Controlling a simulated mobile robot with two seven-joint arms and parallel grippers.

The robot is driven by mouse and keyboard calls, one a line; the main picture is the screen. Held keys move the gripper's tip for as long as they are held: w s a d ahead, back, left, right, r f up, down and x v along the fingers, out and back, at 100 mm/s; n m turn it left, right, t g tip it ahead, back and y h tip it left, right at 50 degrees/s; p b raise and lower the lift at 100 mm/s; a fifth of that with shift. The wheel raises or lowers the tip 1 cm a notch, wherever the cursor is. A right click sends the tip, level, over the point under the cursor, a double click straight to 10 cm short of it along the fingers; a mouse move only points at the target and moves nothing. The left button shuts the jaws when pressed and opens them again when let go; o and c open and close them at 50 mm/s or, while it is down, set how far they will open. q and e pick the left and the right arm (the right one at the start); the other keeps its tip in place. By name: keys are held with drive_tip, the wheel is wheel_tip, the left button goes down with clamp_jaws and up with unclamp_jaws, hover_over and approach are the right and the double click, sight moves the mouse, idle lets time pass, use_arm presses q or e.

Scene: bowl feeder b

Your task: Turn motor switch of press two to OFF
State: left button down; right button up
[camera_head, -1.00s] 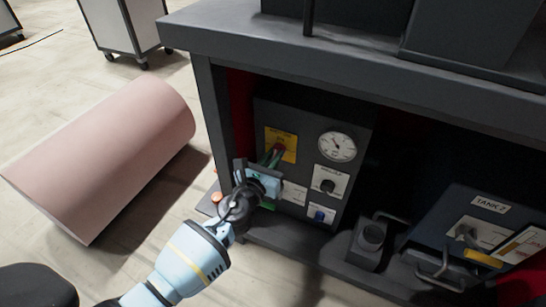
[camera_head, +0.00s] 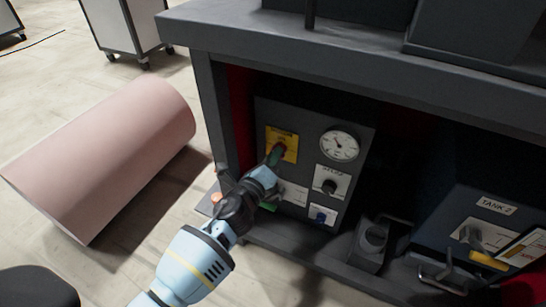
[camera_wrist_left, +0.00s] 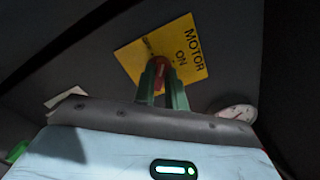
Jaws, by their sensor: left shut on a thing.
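The motor switch has a yellow plate (camera_head: 288,139) on the upper left of the dark control panel (camera_head: 300,115). In the left wrist view the yellow plate (camera_wrist_left: 184,52) shows the words MOTOR and ON, partly hidden by the fingers. The red switch knob (camera_wrist_left: 160,66) sits between the green fingers. My left gripper (camera_head: 275,156) comes in from the lower left and is shut on the red knob. It also shows in the left wrist view (camera_wrist_left: 161,76). The knob's exact setting is hard to read. My right gripper is not in view.
The TANK 2 box (camera_head: 490,225) stands at right. The tabletop edge (camera_head: 350,75) overhangs the panel. A pink cylinder (camera_head: 105,155) lies on the floor at left.

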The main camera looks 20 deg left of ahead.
use_arm(q)
drive_tip(key=n, duration=0.7)
drive_tip(key=shift+f+p, duration=0.15)
drive_tip(key=shift+p, duration=0.15)
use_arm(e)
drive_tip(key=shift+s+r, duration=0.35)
use_arm(q)
drive_tip(key=shift+n, duration=0.4)
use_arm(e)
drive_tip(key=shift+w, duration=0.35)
use_arm(q)
drive_tip(key=c, duration=1.5)
unclamp_jaws()
drive_tip(key=shift+o, duration=0.3)
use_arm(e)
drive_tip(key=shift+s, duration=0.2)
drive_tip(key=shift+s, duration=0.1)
use_arm(q)
drive_tip(key=shift+s, duration=0.15)
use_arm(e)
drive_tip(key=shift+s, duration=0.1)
